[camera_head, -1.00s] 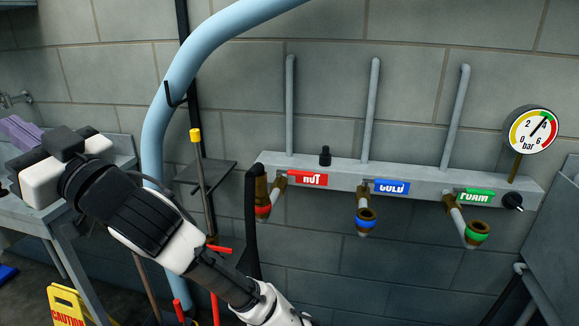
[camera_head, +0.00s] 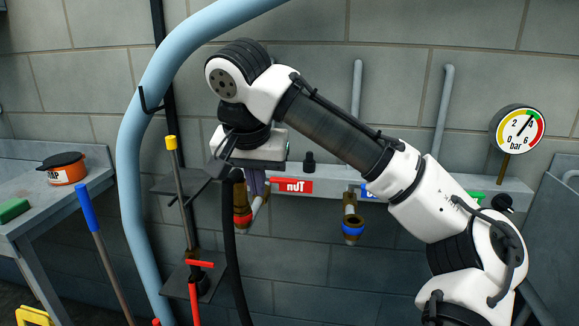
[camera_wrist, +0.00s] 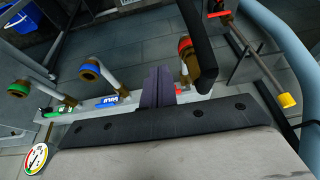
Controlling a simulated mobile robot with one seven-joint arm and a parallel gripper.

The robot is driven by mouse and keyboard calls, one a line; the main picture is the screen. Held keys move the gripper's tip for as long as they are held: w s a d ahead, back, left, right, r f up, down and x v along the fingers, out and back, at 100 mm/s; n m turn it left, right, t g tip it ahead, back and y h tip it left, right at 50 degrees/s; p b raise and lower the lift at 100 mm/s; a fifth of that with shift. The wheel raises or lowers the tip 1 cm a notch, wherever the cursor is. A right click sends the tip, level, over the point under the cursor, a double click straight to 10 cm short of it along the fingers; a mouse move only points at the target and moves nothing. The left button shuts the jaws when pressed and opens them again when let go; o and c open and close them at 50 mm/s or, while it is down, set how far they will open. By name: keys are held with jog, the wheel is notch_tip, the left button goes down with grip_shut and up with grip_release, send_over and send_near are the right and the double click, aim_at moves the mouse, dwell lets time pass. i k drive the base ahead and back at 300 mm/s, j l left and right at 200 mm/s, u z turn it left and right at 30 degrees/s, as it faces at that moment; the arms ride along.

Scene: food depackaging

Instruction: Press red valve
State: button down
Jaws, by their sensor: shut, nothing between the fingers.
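The red valve (camera_head: 242,220) is a brass fitting with a red ring, hanging below the grey wall manifold near the red HOT label (camera_head: 292,186). In the wrist view the red ring (camera_wrist: 184,44) shows up and right of the fingers. My gripper (camera_head: 257,188) points down in front of the manifold, beside the HOT label, close to the red valve. Its purple fingers also show in the wrist view (camera_wrist: 157,72), shut together and empty. Whether they touch the valve cannot be told. The black hose partly covers the valve in the wrist view.
A blue-ringed valve (camera_head: 352,228) hangs to the right; a green-ringed one (camera_wrist: 19,88) shows in the wrist view. A black hose (camera_head: 230,250) hangs by the red valve. A thick light-blue pipe (camera_head: 130,150) and a yellow-topped rod (camera_head: 178,185) stand left. A gauge (camera_head: 518,130) is far right.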

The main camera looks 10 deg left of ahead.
aim_at(288, 181)
jog(key=i, duration=0.9)
